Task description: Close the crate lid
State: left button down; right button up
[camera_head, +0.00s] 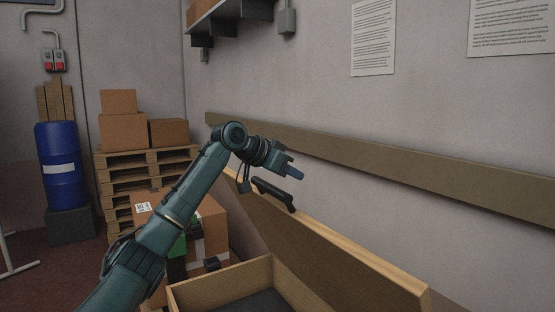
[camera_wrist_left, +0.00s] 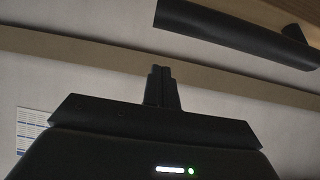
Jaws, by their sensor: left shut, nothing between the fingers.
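The wooden crate (camera_head: 225,283) stands at the bottom centre of the head view, with a dark inside. Its lid (camera_head: 345,252) is raised and stands up along the crate's far right side, in front of the wall. A black handle (camera_head: 273,193) sits near the lid's upper left end; a dark bar, seemingly this handle (camera_wrist_left: 235,32), crosses the top of the left wrist view. My left gripper (camera_head: 294,173) is shut and empty, just above the handle and apart from it. Its closed fingers (camera_wrist_left: 161,85) also show in the left wrist view. My right gripper is not in view.
Cardboard boxes (camera_head: 124,119) sit on stacked pallets (camera_head: 120,183) at the left, beside a blue drum (camera_head: 62,170). A large carton (camera_head: 212,225) stands behind my left arm. A wall rail (camera_head: 400,170) runs behind the lid.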

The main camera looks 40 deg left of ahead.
pick_arm(q)
jog(key=shift+s+a+f, duration=0.15)
jog(key=shift+s+f, duration=0.2)
jog(key=shift+f, duration=0.25)
jog(key=shift+s+a+f, duration=0.1)
jog(key=shift+s+f, duration=0.2)
jog(key=shift+f, duration=0.3)
jog(key=shift+s+f, duration=0.3)
jog(key=shift+s, duration=0.15)
